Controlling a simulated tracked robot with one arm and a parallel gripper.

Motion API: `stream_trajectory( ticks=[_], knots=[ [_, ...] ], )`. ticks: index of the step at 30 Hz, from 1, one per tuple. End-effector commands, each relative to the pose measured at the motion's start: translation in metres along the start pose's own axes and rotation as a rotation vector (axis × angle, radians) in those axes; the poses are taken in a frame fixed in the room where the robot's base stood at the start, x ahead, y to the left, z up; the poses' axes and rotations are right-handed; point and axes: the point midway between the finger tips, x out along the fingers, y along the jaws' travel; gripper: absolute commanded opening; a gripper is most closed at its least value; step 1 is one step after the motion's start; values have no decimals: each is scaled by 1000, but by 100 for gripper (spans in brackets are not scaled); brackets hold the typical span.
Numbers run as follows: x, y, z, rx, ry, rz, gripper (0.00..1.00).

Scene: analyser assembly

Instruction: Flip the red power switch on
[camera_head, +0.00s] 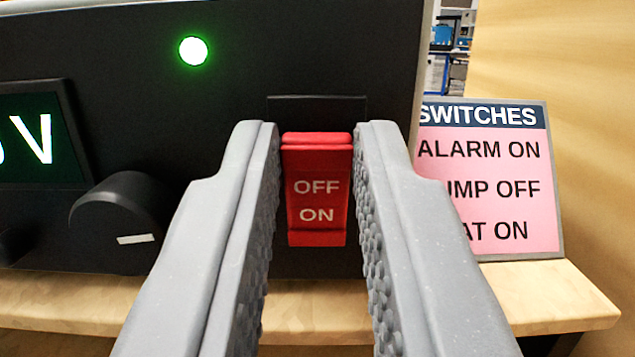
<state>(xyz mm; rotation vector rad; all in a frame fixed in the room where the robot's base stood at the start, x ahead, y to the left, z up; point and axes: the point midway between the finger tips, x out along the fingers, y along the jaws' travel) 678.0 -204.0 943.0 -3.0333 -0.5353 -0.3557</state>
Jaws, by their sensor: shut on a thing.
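The red power switch (318,190) is set in the front of a black panel, at the middle of the view. It is a rocker with OFF on its upper part and ON on its lower part. Its top edge shows a brighter red face. My gripper (317,135) has one grey finger on each side of the switch and is shut on it. The fingertips reach the switch's upper end. Part of the panel is hidden behind the fingers.
A green lamp (193,50) glows on the panel. A wooden shelf (60,300) runs below.

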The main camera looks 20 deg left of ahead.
Motion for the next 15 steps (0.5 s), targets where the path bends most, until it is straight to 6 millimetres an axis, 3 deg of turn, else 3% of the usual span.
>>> stream_trajectory(
  ticks=[1, 3, 15],
  knots=[
    [0, 0, -1, -1, 2, 1, 21],
    [0, 0, -1, -1, 1, 1, 40],
    [-5, 1, 0, -1, -1, 1, 40]
  ],
)
